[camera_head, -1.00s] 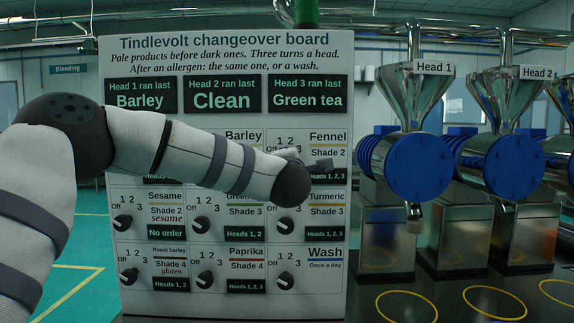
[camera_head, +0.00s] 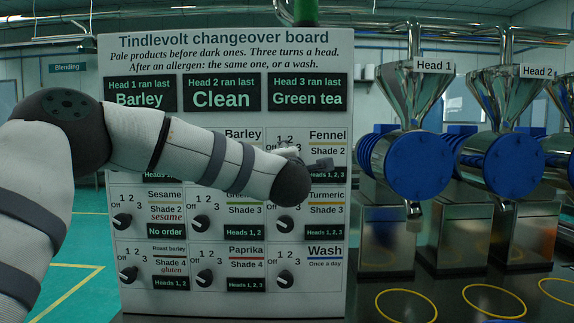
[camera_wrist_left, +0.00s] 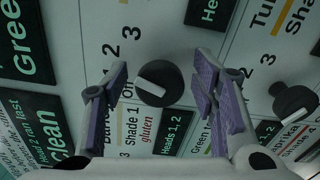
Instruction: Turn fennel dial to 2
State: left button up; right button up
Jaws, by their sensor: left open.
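In the left wrist view, the black round fennel dial (camera_wrist_left: 160,88) sits between the two fingers of my left gripper (camera_wrist_left: 161,74). The gripper is open, with a gap between the dial and each purple-padded finger. The dial's pale bar lies on the side of the "Off" mark, and the numbers 2 and 3 show nearby. In the head view, my left arm reaches across the board to the Fennel panel (camera_head: 328,142), and my wrist hides the dial. My right gripper is not in view.
The changeover board (camera_head: 232,118) carries several other dials. The turmeric dial (camera_wrist_left: 293,103) is close beside one finger in the left wrist view. The Wash dial (camera_head: 285,279) is lower on the board. Blue-fronted sieve heads (camera_head: 417,165) stand to the right.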

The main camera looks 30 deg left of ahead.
pick_arm(q)
jog(key=v, duration=1.1)
jog(key=shift+s, duration=0.35)
jog(key=shift+d+f, duration=0.1)
